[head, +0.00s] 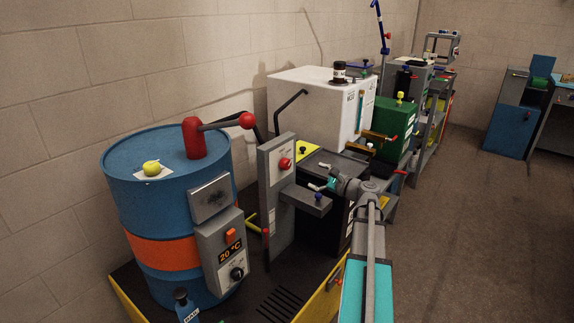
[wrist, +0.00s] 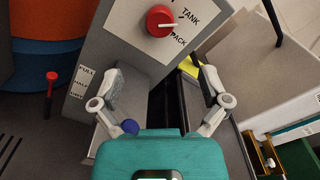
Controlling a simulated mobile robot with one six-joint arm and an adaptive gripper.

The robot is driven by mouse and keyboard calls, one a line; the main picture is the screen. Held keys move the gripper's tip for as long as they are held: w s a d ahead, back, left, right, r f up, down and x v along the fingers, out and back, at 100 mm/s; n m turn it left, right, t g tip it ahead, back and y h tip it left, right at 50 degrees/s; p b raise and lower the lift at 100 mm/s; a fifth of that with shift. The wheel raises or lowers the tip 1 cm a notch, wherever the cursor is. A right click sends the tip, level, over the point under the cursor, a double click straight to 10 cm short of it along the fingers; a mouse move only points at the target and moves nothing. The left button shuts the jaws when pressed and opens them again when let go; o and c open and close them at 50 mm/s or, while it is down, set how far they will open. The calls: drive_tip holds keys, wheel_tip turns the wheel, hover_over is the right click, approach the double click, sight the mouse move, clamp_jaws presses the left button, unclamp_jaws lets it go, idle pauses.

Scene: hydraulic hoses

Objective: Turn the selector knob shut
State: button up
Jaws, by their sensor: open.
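The red selector knob (head: 285,163) is on the upper front of a grey upright panel (head: 272,215). In the wrist view the knob (wrist: 158,20) is at the top centre, with a white pointer line directed right, near the printed words TANK and PACK. My gripper (head: 322,186) is open and empty, to the right of the panel in the head view. In the wrist view its fingers (wrist: 161,82) are spread below the knob and apart from it. The knob's face is unobstructed in both views.
A blue drum (head: 130,203) with an orange band stands left, with a red lever-arm fitting (head: 193,138) on top. A grey temperature box (head: 220,252) is on its front. A blue-knobbed ledge (head: 305,200) juts from the panel near my gripper. Open floor (head: 470,240) lies right.

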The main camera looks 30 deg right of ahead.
sight(288, 164)
drive_tip(key=x, duration=1.2)
drive_tip(key=shift+w, duration=0.3)
drive_tip(key=shift+a, duration=0.1)
drive_tip(key=shift+c, duration=0.2)
drive_tip(key=c, duration=1.1)
drive_tip(key=shift+w, duration=0.1)
